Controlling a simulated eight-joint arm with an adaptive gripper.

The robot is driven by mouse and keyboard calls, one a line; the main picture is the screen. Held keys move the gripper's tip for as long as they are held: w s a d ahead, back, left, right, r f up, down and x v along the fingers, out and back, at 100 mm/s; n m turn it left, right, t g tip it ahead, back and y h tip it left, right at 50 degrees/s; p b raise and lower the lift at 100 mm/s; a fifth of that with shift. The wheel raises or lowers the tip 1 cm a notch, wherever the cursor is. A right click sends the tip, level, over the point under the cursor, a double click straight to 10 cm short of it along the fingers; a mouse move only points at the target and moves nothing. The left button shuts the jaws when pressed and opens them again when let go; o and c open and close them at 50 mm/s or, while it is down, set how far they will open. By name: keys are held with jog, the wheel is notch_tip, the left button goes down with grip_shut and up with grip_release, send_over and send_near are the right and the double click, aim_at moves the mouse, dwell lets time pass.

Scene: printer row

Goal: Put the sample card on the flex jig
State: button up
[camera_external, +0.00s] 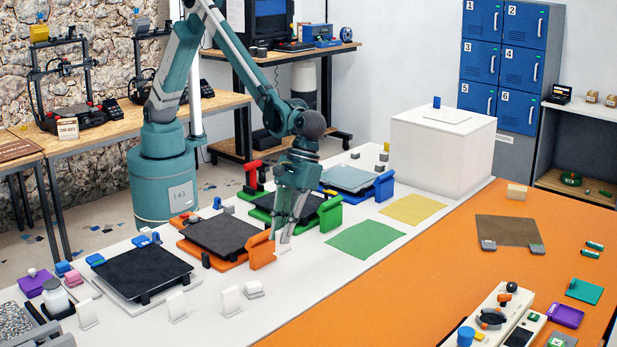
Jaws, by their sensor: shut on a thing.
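My gripper (284,236) points down over the white bench, beside the upright orange block (262,251) and right of the orange-framed black plate (218,236). It is shut on a small pale piece at its fingertips, low near the bench top. The piece is mostly hidden by the fingers, and I cannot tell for certain that it is the sample card. No thing is clearly marked as the flex jig. A brown sheet with two grey blocks (508,229) lies on the orange surface at the right, but I cannot tell if it is the jig.
Small white upright pieces (177,306) stand along the bench front. Black, green-framed and blue-framed plates (348,178) line the bench. Green (365,240) and yellow (412,209) sheets lie flat. A white box (443,155) stands at the far end. The orange surface's middle (430,275) is clear.

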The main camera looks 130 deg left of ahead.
jog(key=s+a+r+n+t+p, duration=0.1)
jog(key=s+a+r+n, duration=0.1)
jog(key=s+a, duration=1.3)
jog(key=s+a+r+n+p, duration=0.2)
jog(key=s+a, duration=1.4)
jog(key=s, duration=0.1)
jog(key=shift+r+t, duration=0.4)
jog(key=shift+f, duration=0.1)
jog(key=shift+f+b, duration=0.3)
jog(key=shift+f, duration=2.55)
jog(key=shift+f, duration=2.05)
jog(key=shift+f+b, duration=0.2)
jog(key=shift+b, duration=0.25)
